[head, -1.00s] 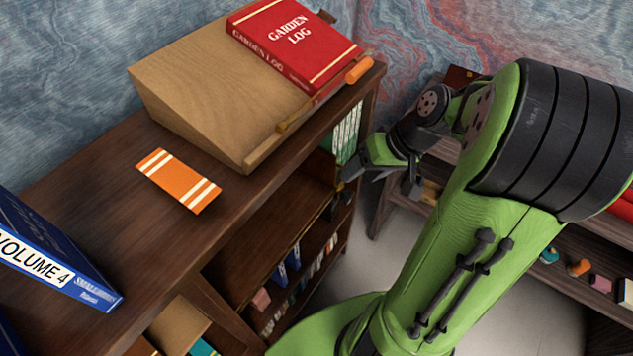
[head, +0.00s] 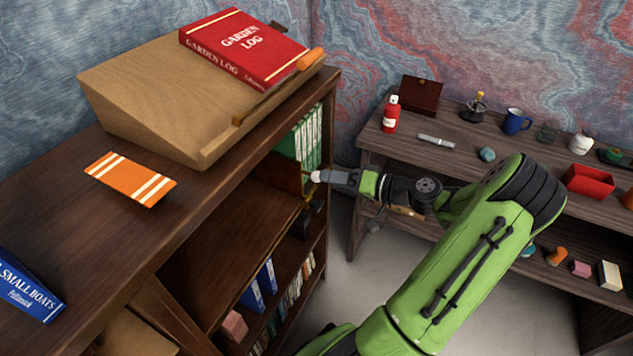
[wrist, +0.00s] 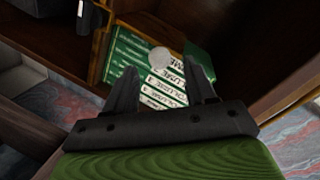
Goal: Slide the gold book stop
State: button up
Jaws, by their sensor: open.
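My gripper (head: 328,176) is at the open front of the dark wooden bookcase, beside the row of green books (head: 308,137). In the wrist view, my gripper (wrist: 163,80) is open, its two black fingers apart with nothing clamped between them. The green books (wrist: 160,92) with white VOLUME labels show beyond and between the fingers. A pale round knob (wrist: 160,57) shows in front of the books; it also shows at my fingertips in the head view (head: 315,176). I cannot tell whether it belongs to the gold book stop, whose body I cannot make out clearly.
A sloped wooden stand (head: 150,85) with the red Garden Log (head: 245,48) and an orange-striped card (head: 130,179) are on the bookcase top (head: 60,195). Shelves below hold blue books (head: 260,285). A second desk (head: 450,165) with small objects stands right. Floor between is clear.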

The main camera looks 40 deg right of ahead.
aim_at(317, 177)
jog(key=b+x, duration=0.1)
jog(key=x, duration=0.4)
jog(key=shift+w+a+f, duration=0.1)
jog(key=shift+w, duration=0.1)
grip_shut()
